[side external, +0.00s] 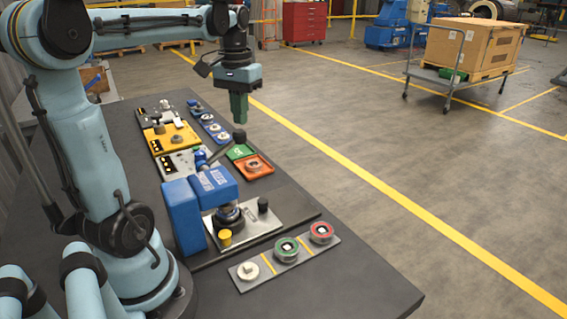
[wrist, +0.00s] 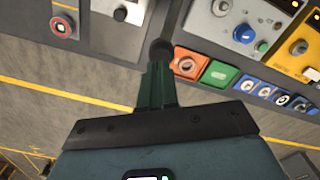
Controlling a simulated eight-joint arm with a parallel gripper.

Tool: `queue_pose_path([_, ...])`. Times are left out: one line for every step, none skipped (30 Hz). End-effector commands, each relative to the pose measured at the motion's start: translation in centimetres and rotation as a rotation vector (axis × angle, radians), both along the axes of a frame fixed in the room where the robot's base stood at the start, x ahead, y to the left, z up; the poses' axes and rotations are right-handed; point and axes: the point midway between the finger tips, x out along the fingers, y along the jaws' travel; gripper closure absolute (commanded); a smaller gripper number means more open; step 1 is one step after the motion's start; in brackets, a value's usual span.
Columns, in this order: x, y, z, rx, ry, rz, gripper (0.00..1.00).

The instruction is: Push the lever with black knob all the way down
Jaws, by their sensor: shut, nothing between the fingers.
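The lever (side external: 224,150) slants up and to the right from a panel on the bench and ends in a round black knob (side external: 239,135). My gripper (side external: 239,121) points down with its green fingers shut and empty, just above the knob in the side view. In the wrist view, the black knob (wrist: 161,48) sits just beyond the fingertips (wrist: 158,66), and the lever shaft (wrist: 179,14) runs up from it. I cannot tell whether the fingertips touch the knob. The lever's base is partly hidden behind the blue device in the side view.
A blue device (side external: 183,215) stands in front of the lever. Green (side external: 240,152) and orange (side external: 254,167) button blocks lie beside the lever, with blue switches (side external: 208,118) and a yellow panel (side external: 172,138) behind. A button strip (side external: 286,262) lies in front. Air right of the bench is clear.

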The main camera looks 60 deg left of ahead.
Motion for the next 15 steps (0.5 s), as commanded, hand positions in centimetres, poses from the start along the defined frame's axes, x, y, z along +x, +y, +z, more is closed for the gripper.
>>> queue_pose_path([0.0,0.0,0.0,0.0,0.0,0.0,1.0])
queue_pose_path([0.0,0.0,0.0,0.0,0.0,0.0,1.0])
queue_pose_path([0.0,0.0,0.0,0.0,0.0,0.0,1.0])
queue_pose_path([0.0,0.0,0.0,0.0,0.0,0.0,1.0])
queue_pose_path([0.0,0.0,0.0,0.0,0.0,0.0,1.0])
queue_pose_path([0.0,0.0,0.0,0.0,0.0,0.0,1.0])
queue_pose_path([0.0,0.0,0.0,0.0,0.0,0.0,1.0])
queue_pose_path([0.0,0.0,0.0,0.0,0.0,0.0,1.0])
queue_pose_path([0.0,0.0,0.0,0.0,0.0,0.0,1.0])
queue_pose_path([0.0,0.0,-0.01,0.0,0.0,0.0,1.0])
queue_pose_path([0.0,0.0,-0.04,0.0,0.0,0.0,1.0])
queue_pose_path([0.01,0.0,-0.11,0.0,0.0,0.0,1.0])
queue_pose_path([0.01,0.0,-0.18,0.0,0.0,0.0,1.0])
queue_pose_path([0.02,0.01,-0.27,0.0,0.0,0.0,1.0])
queue_pose_path([0.02,0.01,-0.41,0.0,0.0,0.0,1.0])
